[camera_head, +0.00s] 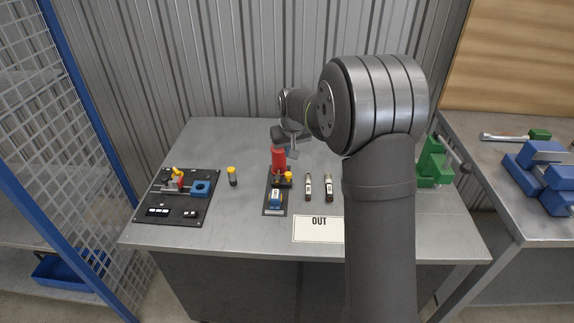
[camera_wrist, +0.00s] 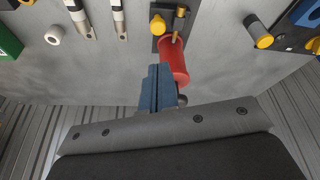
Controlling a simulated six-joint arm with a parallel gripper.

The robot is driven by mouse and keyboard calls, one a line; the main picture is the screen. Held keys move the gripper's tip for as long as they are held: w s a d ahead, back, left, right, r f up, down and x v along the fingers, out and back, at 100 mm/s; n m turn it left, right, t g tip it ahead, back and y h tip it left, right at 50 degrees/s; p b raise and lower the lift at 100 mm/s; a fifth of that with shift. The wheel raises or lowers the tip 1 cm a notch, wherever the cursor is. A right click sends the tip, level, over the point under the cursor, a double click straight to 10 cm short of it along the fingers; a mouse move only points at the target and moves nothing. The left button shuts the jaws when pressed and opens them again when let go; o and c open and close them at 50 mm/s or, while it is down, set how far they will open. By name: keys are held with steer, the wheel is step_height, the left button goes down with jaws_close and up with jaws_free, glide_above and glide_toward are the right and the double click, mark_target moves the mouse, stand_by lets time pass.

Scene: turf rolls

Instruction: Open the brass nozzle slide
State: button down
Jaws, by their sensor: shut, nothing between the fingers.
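A red cylinder (camera_head: 278,160) stands on a narrow dark plate (camera_head: 268,208) near the middle of the table. A yellow knob (camera_head: 288,176) sits at its near side, and a blue block (camera_head: 275,198) is farther forward on the plate. In the wrist view, a small brass-coloured piece (camera_wrist: 176,37) shows at the end of the red cylinder (camera_wrist: 174,62), beside yellow parts (camera_wrist: 157,25). I cannot tell for sure whether it is the nozzle slide. My gripper (camera_wrist: 157,70) is shut and empty, beside the red cylinder in that view. Whether they touch is unclear.
A black board (camera_head: 178,197) with a blue block and a rod lies at left. A white OUT card (camera_head: 317,229) lies in front. A green fixture (camera_head: 434,165) is at right, partly behind my arm.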

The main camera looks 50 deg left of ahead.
steer(key=n, duration=0.4)
steer(key=n+t+h, duration=0.1)
steer(key=n+t, duration=0.1)
steer(key=n, duration=2.3)
glide_toward(287, 178)
steer(key=x, duration=0.6)
steer(key=shift+s+d+f, duration=0.3)
steer(key=shift+f, duration=0.2)
steer(key=shift+w+a, duration=0.45)
steer(key=shift+w, duration=0.1)
steer(key=shift+r, duration=0.1)
